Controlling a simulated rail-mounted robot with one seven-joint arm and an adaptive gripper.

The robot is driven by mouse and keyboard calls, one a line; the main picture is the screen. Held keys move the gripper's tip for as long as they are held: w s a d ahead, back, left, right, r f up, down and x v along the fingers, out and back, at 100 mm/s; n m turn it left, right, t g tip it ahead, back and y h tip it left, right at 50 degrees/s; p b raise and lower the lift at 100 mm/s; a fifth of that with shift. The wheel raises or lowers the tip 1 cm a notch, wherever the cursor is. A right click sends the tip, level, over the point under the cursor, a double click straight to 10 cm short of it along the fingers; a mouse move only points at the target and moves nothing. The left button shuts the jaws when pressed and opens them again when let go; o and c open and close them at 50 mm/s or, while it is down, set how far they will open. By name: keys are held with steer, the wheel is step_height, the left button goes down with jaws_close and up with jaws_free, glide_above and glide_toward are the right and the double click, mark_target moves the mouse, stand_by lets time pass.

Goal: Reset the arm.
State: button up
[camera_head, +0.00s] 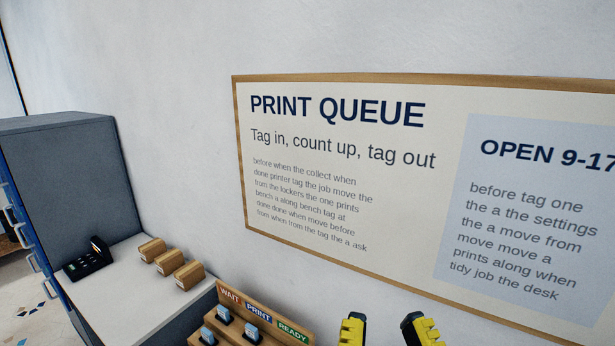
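My gripper (387,328) shows at the bottom edge, right of centre, as two yellow and black fingertips. They stand apart with a clear gap between them, and nothing is seen in the gap. The rest of my arm is below the picture. The fingertips appear in front of the wall, to the right of a wooden rack (263,313) with WAIT, PRINT and READY labels. I cannot tell how far the gripper is from the rack or the wall.
Several blue-grey tags (252,331) stand in the rack. Left of it, a pale counter (130,296) holds a black device (88,262) and three small wooden boxes (171,264). A grey cabinet (72,175) stands behind. A PRINT QUEUE board (340,150) hangs on the wall.

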step_height(320, 180, up, 20)
steer(key=p, duration=1.7)
steer(key=shift+r, duration=0.2)
